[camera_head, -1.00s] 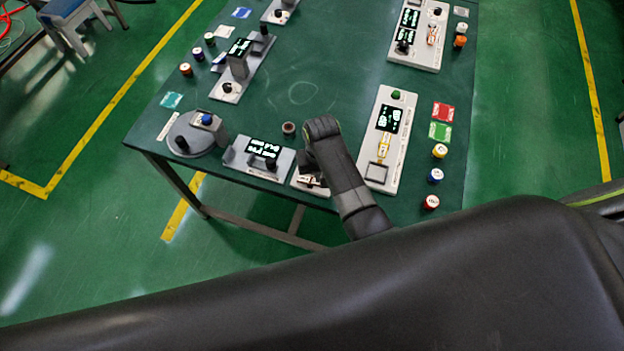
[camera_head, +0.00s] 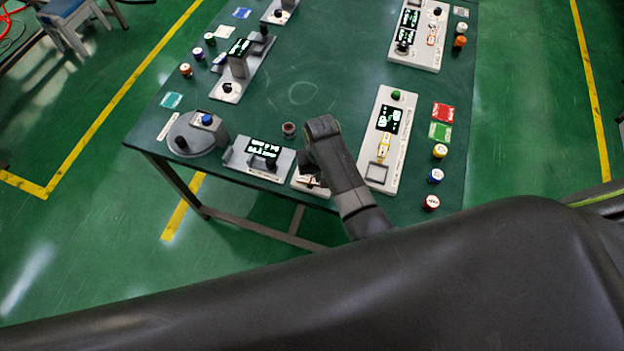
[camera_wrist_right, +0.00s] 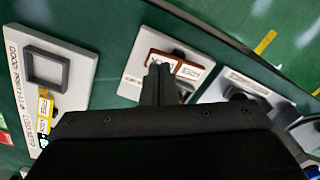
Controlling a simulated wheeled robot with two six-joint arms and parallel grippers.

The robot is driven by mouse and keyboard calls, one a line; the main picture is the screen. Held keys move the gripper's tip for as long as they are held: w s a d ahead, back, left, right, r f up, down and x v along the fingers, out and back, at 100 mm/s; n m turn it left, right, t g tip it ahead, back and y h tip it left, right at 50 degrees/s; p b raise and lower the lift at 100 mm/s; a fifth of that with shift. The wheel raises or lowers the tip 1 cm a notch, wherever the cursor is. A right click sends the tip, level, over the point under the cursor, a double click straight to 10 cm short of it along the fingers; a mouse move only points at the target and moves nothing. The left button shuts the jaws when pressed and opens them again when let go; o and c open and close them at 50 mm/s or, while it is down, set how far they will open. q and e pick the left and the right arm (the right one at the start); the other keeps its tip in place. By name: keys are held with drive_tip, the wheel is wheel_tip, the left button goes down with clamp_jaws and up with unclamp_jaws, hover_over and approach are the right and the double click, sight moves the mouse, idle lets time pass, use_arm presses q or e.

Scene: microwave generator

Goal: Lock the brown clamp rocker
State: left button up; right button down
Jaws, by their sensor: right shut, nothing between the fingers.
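The brown clamp rocker (camera_wrist_right: 185,66) shows in the right wrist view as a brown frame with white label plates, mounted on a white base (camera_wrist_right: 133,85). My right gripper (camera_wrist_right: 158,72) is shut and empty. Its fingertips overlap the middle of the rocker in the wrist view, between the two labels; I cannot tell whether they touch it. In the head view the right gripper (camera_head: 307,165) points down over that base. My left gripper is not in view.
A white panel with a display (camera_head: 388,140) stands close on the right. A grey display box (camera_head: 259,160) and a round grey base (camera_head: 197,135) stand on the left. A small brown-topped knob (camera_head: 289,129) is behind the gripper. The table's middle is clear.

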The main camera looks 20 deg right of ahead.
drive_tip(key=shift+f+b, duration=0.65)
drive_tip(key=shift+f, duration=0.55)
idle(1.0)
wheel_tip(320, 180, up, 3)
drive_tip(key=p, duration=0.3)
drive_tip(key=shift+r, duration=2.05)
